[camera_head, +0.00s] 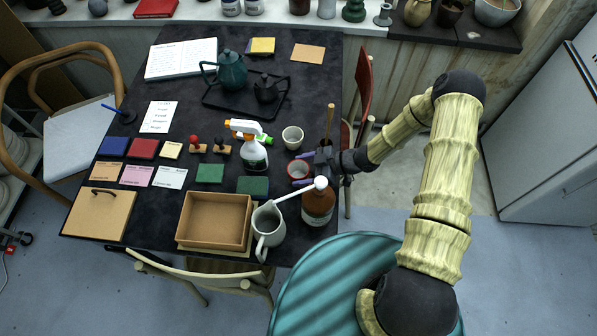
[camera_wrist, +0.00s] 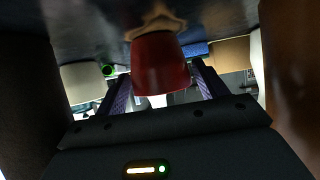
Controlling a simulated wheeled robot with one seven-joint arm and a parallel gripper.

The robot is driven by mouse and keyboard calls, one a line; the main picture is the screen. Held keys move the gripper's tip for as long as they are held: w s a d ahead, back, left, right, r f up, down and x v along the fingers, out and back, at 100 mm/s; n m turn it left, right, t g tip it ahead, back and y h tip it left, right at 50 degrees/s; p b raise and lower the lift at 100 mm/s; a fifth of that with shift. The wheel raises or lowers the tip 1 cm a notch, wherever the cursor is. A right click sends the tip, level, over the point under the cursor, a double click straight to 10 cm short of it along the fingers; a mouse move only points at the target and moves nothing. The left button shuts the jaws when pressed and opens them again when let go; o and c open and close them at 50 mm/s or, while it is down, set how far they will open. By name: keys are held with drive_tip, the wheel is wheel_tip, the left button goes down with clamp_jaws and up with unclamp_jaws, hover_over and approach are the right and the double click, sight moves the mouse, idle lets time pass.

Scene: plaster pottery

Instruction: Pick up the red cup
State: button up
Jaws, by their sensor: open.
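The red cup (camera_head: 293,172) stands upright on the dark table, pale inside with a red rim. In the wrist view the cup (camera_wrist: 160,65) shows large, with the table surface at the top of the picture. My gripper (camera_head: 308,169) reaches in from the right, low over the table, and is open. In the wrist view its two purple-padded fingers (camera_wrist: 162,88) point toward the cup, one on each side, with visible gaps. I cannot tell how far the cup sits between the fingertips.
A brown bottle (camera_head: 317,208) stands just in front of the cup. A pale cup (camera_head: 292,138) is behind it, and a spray bottle (camera_head: 254,153) is to its left. A grey pitcher (camera_head: 269,222) and a tan box (camera_head: 214,221) stand near the front edge.

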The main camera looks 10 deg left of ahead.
drive_tip(key=shift+c, duration=0.2)
drive_tip(key=c, duration=0.7)
drive_tip(key=shift+r, duration=0.15)
wheel_tip(320, 180, up, 10)
drive_tip(key=shift+f+b, duration=0.1)
drive_tip(key=shift+b, duration=0.6)
